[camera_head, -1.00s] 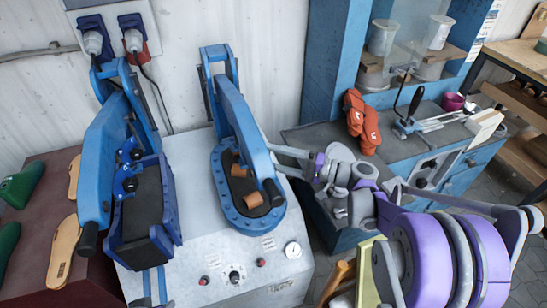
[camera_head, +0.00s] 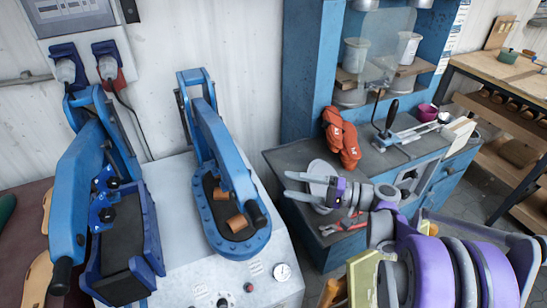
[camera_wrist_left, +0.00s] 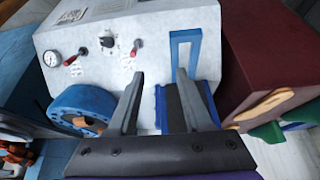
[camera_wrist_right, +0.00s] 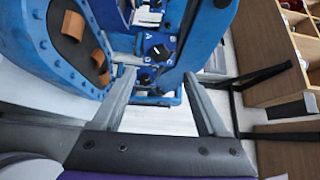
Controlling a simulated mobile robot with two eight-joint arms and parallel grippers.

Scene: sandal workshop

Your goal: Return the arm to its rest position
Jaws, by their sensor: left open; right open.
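My right gripper (camera_head: 288,185) is open and empty in the head view, right of the blue press and in front of the blue bench. It also shows in the right wrist view (camera_wrist_right: 160,76), with nothing between its fingers. My left gripper (camera_wrist_left: 160,76) is open and empty in the left wrist view, its fingers in front of the white press cabinet. The left gripper is outside the head view.
The blue press (camera_head: 225,160) has brown strap pieces (camera_head: 238,222) on its black pad. A second blue press (camera_head: 85,190) stands left of it, on the white cabinet (camera_head: 190,285). The blue bench (camera_head: 290,157) holds orange gloves (camera_head: 341,138) and red-handled pliers (camera_head: 343,226).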

